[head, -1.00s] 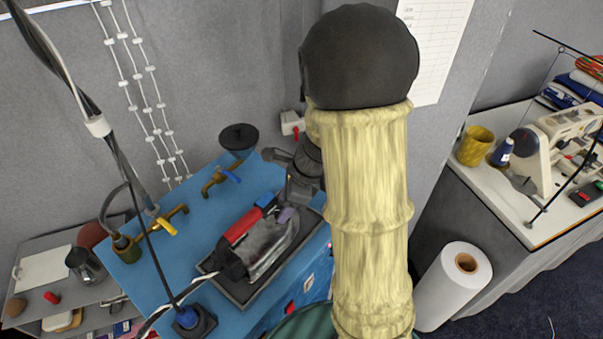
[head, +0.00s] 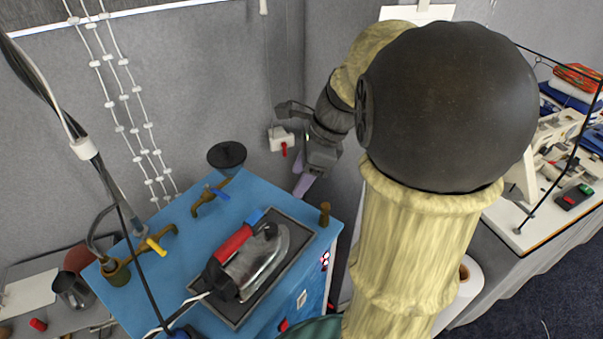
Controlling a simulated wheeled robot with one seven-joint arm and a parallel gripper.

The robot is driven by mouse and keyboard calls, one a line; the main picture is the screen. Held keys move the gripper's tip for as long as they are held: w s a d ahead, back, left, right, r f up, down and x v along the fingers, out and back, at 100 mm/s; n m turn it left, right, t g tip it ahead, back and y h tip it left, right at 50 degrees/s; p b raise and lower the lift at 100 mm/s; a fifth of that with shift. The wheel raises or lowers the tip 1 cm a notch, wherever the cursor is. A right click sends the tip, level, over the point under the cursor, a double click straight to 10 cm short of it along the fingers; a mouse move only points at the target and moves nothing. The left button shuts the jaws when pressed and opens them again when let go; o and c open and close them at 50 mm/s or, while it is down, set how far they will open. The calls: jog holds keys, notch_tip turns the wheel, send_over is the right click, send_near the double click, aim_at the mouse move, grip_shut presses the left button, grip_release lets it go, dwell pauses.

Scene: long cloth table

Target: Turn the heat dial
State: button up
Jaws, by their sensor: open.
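The steam iron (head: 250,258), with a red and blue handle and a silver body, rests on a dark tray (head: 226,311) on the blue boiler unit (head: 185,225). A small dark round knob (head: 269,230) shows on the iron near the front of its handle; I cannot tell for certain that it is the heat dial. My gripper (head: 303,187), with purple-grey fingers, is open and empty. It hangs above the back right edge of the blue unit, behind the iron and apart from it. My arm hides the area to the right.
Brass valves with a blue lever (head: 217,192) and a yellow lever (head: 156,246) stand on the unit, near a black funnel (head: 227,155). A brass post (head: 325,214) stands at the right edge. Cables run at the left. A sewing machine (head: 550,150) stands at right.

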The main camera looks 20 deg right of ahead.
jog(key=s+a+f+n+h, duration=0.2)
jog(key=f+n, duration=0.3)
jog(key=n, duration=0.6)
jog(key=s+a+f+n+h, duration=0.2)
jog(key=f+n, duration=0.4)
jog(key=n, duration=0.5)
jog(key=shift+s+a+f+n+t, duration=0.3)
jog(key=shift+s+a+t, duration=0.1)
jog(key=shift+s+a, duration=0.5)
jog(key=shift+d, duration=0.1)
